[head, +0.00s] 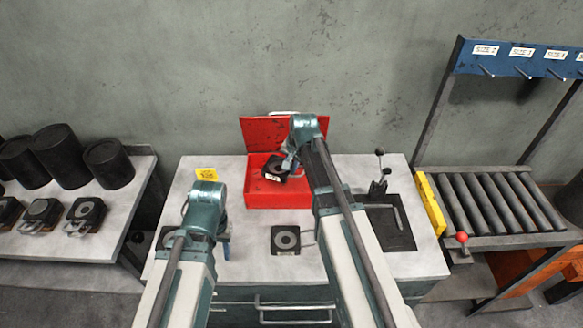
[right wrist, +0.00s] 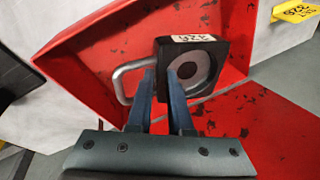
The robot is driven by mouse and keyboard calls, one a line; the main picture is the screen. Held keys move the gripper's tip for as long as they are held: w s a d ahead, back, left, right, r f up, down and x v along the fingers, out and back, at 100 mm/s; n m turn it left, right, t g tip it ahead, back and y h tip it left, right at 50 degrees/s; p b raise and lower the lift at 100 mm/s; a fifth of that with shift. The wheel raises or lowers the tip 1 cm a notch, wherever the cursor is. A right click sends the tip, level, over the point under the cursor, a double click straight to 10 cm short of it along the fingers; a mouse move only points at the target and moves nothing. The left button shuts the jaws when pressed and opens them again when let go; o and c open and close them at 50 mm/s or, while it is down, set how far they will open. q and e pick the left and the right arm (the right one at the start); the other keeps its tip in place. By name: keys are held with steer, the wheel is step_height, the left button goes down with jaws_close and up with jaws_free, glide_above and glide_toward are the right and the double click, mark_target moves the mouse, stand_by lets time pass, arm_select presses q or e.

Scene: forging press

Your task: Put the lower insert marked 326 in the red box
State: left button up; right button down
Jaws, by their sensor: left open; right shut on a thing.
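A dark square insert with a grey ring, a dark centre and a white label (head: 272,177) hangs over the open red box (head: 279,199). The right wrist view shows the insert (right wrist: 221,62) beyond the blue fingers (right wrist: 162,78), over the red interior. Its label starts with 32; I cannot read the last character surely. My left gripper (head: 225,241) is open, low over the left of the table, partly hidden by its own arm.
Another dark insert (head: 286,239) with a handle lies on the table (head: 255,262) in front of the box. A yellow card (head: 206,175) stands at the left. A black plate (head: 390,228) and small lever device (head: 379,180) are at the right. The red lid (head: 265,132) stands raised behind.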

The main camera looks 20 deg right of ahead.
arm_select(q)
steer(key=shift+d+f+b, duration=0.15)
steer(key=shift+f+b, duration=0.7)
steer(key=shift+f, duration=0.45)
arm_select(e)
steer(key=shift+f, duration=1.25)
steer(key=shift+f, duration=0.1)
arm_select(q)
steer(key=f+b, duration=0.4)
steer(key=shift+d+f, duration=0.15)
steer(key=shift+d, duration=0.1)
arm_select(e)
step_height(320, 180, down, 4)
steer(key=shift+f, duration=0.1)
arm_select(q)
steer(key=shift+f+b, duration=0.25)
steer(key=shift+b, duration=0.15)
arm_select(e)
steer(key=shift+w+a+f, duration=0.1)
steer(key=shift+w+f, duration=0.05)
steer(key=shift+f, duration=0.1)
arm_select(q)
steer(key=shift+d, duration=0.3)
arm_select(e)
steer(key=shift+w+d, duration=0.1)
steer(key=shift+d, duration=0.1)
arm_select(q)
steer(key=shift+a, duration=0.1)
arm_select(e)
steer(key=shift+a, duration=0.1)
